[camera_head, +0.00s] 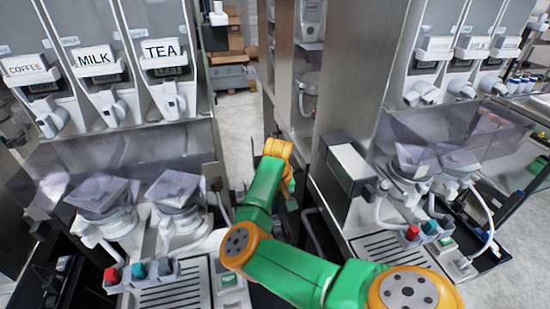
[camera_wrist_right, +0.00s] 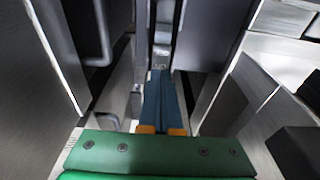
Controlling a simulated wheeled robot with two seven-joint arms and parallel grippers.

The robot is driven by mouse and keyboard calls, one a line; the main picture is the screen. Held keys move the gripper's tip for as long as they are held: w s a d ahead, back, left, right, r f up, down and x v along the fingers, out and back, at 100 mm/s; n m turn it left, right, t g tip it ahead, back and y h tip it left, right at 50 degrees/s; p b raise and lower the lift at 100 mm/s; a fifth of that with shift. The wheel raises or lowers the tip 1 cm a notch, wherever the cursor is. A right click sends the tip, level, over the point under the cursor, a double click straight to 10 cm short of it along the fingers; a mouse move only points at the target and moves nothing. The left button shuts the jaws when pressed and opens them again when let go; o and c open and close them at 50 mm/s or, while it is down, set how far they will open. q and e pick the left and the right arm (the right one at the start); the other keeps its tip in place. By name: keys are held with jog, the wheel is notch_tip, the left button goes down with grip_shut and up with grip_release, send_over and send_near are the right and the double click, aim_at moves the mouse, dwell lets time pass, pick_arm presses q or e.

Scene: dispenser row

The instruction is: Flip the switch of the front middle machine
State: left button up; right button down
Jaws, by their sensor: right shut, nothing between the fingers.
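Two dispenser machines show in the head view. The left machine (camera_head: 212,150) has COFFEE, MILK and TEA labels, and the right machine (camera_head: 375,120) has a MILK label. The left one has a red knob (camera_head: 112,275), a teal knob (camera_head: 139,270) and a small green-lit switch (camera_head: 229,281) low at the front. The right one has similar knobs, red (camera_head: 411,232) and teal (camera_head: 430,227), and a green-lit switch (camera_head: 447,243). I cannot tell which is the front middle machine. My right gripper (camera_wrist_right: 161,75) is shut and empty, its blue fingers pointing into the gap between metal panels. My left gripper is out of view.
My green right arm crosses the gap between the machines. A grey box (camera_head: 350,168) juts from the right machine's side. Clear hoppers (camera_head: 172,190) and hoses stand above the drip grates (camera_head: 178,288). Pale floor (camera_head: 240,130) shows behind, with cardboard boxes (camera_head: 228,55) farther back.

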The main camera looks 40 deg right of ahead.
aim_at(274, 217)
jog(key=shift+f, duration=0.6)
jog(key=shift+s+a, duration=0.1)
notch_tip(274, 217, up, 6)
jog(key=p, duration=0.5)
jog(key=shift+f+p, duration=0.25)
jog(key=shift+p, duration=0.05)
jog(key=shift+r+b, duration=0.25)
jog(key=shift+b, duration=0.1)
jog(key=shift+r, duration=0.5)
